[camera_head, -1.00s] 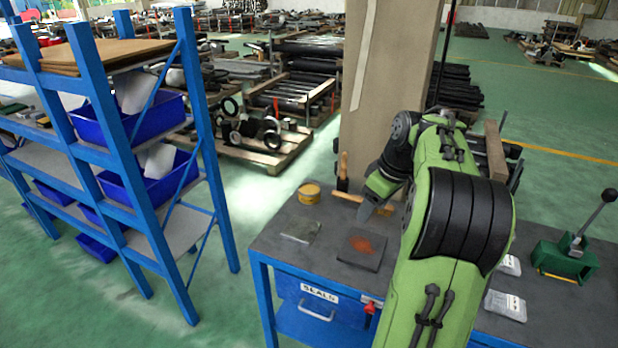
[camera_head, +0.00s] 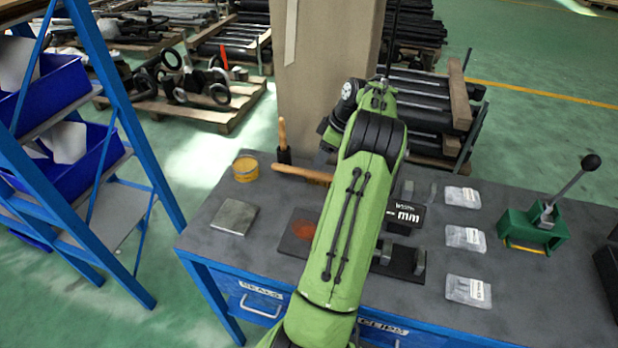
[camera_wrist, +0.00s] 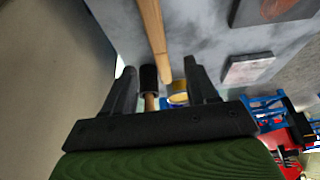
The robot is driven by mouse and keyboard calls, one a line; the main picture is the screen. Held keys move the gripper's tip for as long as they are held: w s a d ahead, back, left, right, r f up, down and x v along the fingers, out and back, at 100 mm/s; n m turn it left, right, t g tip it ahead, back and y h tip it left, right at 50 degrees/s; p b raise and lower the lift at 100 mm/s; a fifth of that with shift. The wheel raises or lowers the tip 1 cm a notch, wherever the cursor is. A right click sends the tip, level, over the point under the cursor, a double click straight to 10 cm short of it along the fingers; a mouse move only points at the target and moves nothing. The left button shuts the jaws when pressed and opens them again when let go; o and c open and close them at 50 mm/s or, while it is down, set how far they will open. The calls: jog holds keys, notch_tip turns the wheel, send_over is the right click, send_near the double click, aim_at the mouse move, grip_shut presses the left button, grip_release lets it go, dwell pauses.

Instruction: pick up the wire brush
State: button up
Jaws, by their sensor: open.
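The wire brush (camera_head: 290,172) lies at the back of the grey workbench. Its long light wooden handle points left in the head view, and its bristle end is partly hidden by my arm. In the wrist view the wooden handle (camera_wrist: 153,38) runs down from the top edge and ends between the finger lines. My gripper (camera_wrist: 160,66) is open, one dark finger on each side of the handle's line. I cannot tell the height gap, and no contact shows. The bristles are out of the wrist view. In the head view my arm hides the gripper's fingertips.
A yellow tin (camera_head: 246,168) and an upright wooden-handled tool in a black holder (camera_head: 284,150) stand close to the brush handle. A grey plate (camera_head: 234,217) lies nearer the front. A beige pillar (camera_head: 322,70) rises behind the bench. A green lever press (camera_head: 533,227) stands right.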

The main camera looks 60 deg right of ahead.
aim_at(312, 172)
jog(key=x, duration=0.4)
jog(key=shift+d, duration=0.2)
jog(key=shift+w+a+f+b, duration=0.15)
jog(key=shift+f+b, duration=0.25)
jog(key=shift+f, duration=0.2)
jog(key=b+x, duration=0.1)
jog(key=x, duration=0.3)
jog(key=shift+f, duration=0.25)
jog(key=shift+r, duration=0.1)
grip_shut()
notch_tip(312, 172, up, 18)
jog(key=p, duration=0.5)
